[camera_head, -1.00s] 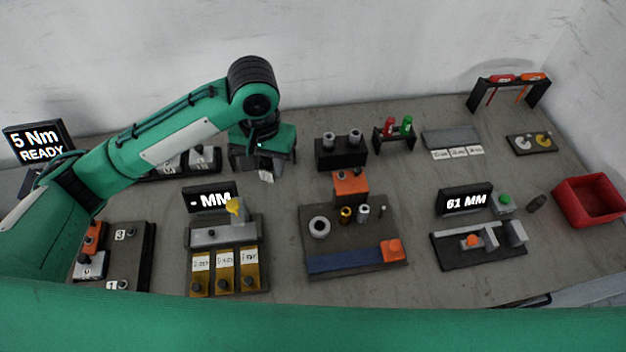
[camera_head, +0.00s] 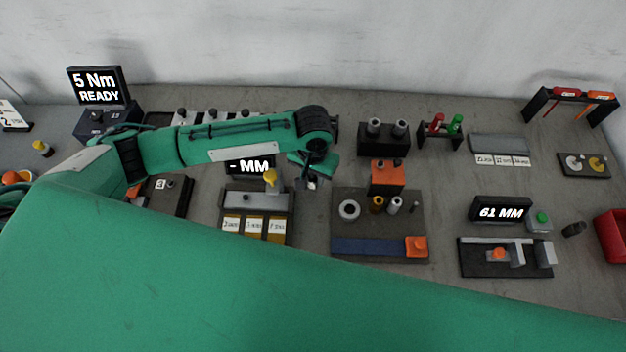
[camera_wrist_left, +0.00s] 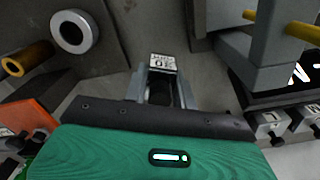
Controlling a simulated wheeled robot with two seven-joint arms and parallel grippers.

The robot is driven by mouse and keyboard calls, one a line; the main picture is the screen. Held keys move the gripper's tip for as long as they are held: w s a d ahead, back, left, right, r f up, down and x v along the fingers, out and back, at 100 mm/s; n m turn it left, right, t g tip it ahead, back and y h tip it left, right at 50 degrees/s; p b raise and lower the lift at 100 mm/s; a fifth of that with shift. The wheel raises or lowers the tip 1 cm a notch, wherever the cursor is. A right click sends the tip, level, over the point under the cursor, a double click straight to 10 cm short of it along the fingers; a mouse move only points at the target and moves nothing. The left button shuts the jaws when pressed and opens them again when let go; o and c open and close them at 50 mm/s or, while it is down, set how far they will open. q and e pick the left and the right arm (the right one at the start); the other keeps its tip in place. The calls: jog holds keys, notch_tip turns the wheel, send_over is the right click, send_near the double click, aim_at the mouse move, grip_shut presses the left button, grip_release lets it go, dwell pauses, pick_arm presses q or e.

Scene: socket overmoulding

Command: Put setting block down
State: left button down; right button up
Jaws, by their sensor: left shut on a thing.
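The setting block (camera_wrist_left: 163,64), a small grey piece with a white printed label, is between the fingers of my left gripper (camera_wrist_left: 161,90) in the left wrist view. The gripper is shut on it. In the head view my left gripper (camera_head: 311,183) is above the bench, in the gap between the gauge fixture and the dark assembly board. The block is small there and mostly hidden by the gripper. The gauge fixture (camera_head: 256,201) is grey with a yellow knob, and its "- MM" display (camera_head: 250,167) is partly covered by my arm. My right gripper is out of view.
The assembly board (camera_head: 400,225) with rings and pins lies to the right of the gripper. A row of grey blocks (camera_head: 213,115) stands behind my arm. The "61 MM" gauge (camera_head: 500,210) is further right. Bare bench shows between the gauge fixture and the board.

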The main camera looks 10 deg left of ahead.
aim_at(313, 183)
pick_arm(q)
jog(key=shift+f, duration=1.75)
jog(key=c, duration=1.1)
grip_release()
jog(key=shift+f, duration=0.15)
